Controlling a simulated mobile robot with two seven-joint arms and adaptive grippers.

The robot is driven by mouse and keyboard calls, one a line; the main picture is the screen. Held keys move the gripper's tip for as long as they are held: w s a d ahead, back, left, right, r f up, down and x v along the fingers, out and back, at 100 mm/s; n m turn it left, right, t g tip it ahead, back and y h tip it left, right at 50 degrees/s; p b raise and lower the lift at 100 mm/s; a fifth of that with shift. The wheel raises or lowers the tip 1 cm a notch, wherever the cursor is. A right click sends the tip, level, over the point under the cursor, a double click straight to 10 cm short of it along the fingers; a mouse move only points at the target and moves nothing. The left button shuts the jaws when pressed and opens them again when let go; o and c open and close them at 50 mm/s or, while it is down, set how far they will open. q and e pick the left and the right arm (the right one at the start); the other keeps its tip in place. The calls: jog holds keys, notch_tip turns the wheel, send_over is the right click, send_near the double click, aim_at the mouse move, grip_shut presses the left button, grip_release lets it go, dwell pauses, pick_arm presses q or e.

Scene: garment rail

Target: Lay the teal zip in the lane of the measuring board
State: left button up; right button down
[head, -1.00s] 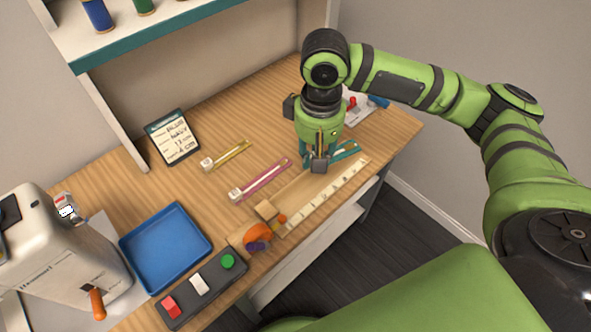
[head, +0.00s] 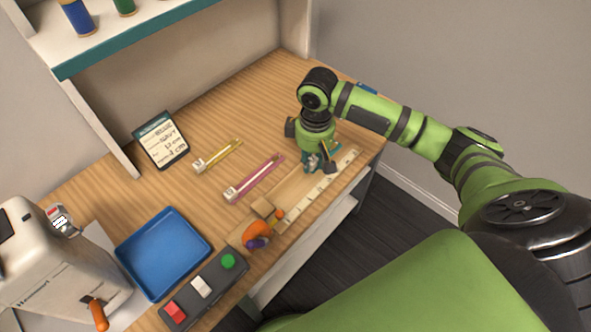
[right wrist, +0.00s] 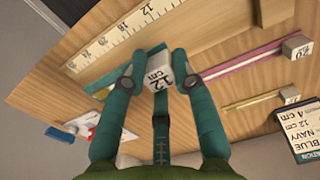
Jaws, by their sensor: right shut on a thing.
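My right gripper (head: 321,168) is shut on the white end block (right wrist: 158,77) of the teal zip, marked 12 cm in the right wrist view. A dark teal strip with stitch-like marks (right wrist: 161,140) runs from the block back between the fingers. In the head view the gripper hides most of the zip; a bit of teal shows just right of the fingers. The measuring board (head: 290,189) has a bare wooden lane beside a pale numbered scale (head: 327,190). The gripper is over the lane's far right end. Whether the zip touches the board cannot be told. My left gripper is out of view.
A pink zip (head: 254,177) and a yellow zip (head: 217,155) lie left of the board. A wooden block (head: 262,208) and an orange piece (head: 257,234) are at its near end. A blue tray (head: 163,253), button box (head: 203,288) and sewing machine (head: 50,265) stand nearer left.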

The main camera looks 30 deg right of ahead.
aim_at(294, 181)
jog(key=w+a+f, duration=0.1)
jog(key=a, duration=0.1)
jog(key=w+a+f, duration=0.1)
jog(key=shift+w+a+f, duration=0.2)
jog(key=shift+a+f, duration=0.15)
jog(key=shift+f+p, duration=0.35)
jog(key=shift+f, duration=1.65)
jog(key=shift+f, duration=0.1)
jog(key=c, duration=1)
grip_release()
notch_tip(294, 181, up, 12)
